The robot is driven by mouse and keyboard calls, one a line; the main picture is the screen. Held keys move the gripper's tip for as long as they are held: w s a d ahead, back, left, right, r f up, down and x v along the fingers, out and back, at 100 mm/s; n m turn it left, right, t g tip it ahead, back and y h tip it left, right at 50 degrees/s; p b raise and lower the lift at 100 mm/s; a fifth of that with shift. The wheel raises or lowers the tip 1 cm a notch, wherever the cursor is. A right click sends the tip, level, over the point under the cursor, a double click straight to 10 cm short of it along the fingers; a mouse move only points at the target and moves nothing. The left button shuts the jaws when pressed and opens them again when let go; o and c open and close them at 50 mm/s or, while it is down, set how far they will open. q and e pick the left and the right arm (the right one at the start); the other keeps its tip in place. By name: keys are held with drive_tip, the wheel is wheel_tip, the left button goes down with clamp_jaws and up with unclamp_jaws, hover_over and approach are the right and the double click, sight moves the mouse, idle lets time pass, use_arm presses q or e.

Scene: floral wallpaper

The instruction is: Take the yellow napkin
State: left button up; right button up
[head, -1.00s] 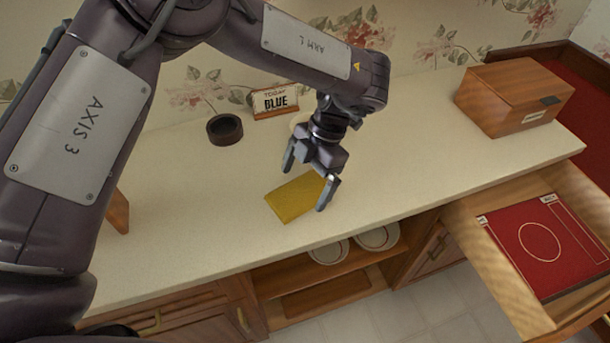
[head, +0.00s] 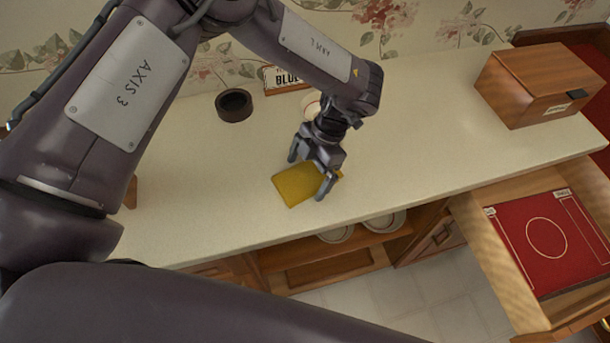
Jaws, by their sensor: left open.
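The yellow napkin (head: 296,186) lies flat on the cream counter (head: 420,130), near its front edge. My left gripper (head: 308,176) is open and points down at the napkin's right part, with its fingers spread on either side of that part. I cannot tell whether the fingertips touch the napkin or the counter. The gripper hides a little of the napkin's right side. My right gripper is not in view.
A wooden box (head: 535,85) sits at the back right. An open drawer with a red mat (head: 550,245) juts out at the right. White dishes (head: 384,222) sit on a shelf below.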

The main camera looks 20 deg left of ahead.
use_arm(q)
drive_tip(key=c, duration=1)
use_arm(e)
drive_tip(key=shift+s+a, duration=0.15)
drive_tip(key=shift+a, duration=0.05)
use_arm(q)
drive_tip(key=shift+r, duration=0.2)
drive_tip(key=shift+c, duration=0.2)
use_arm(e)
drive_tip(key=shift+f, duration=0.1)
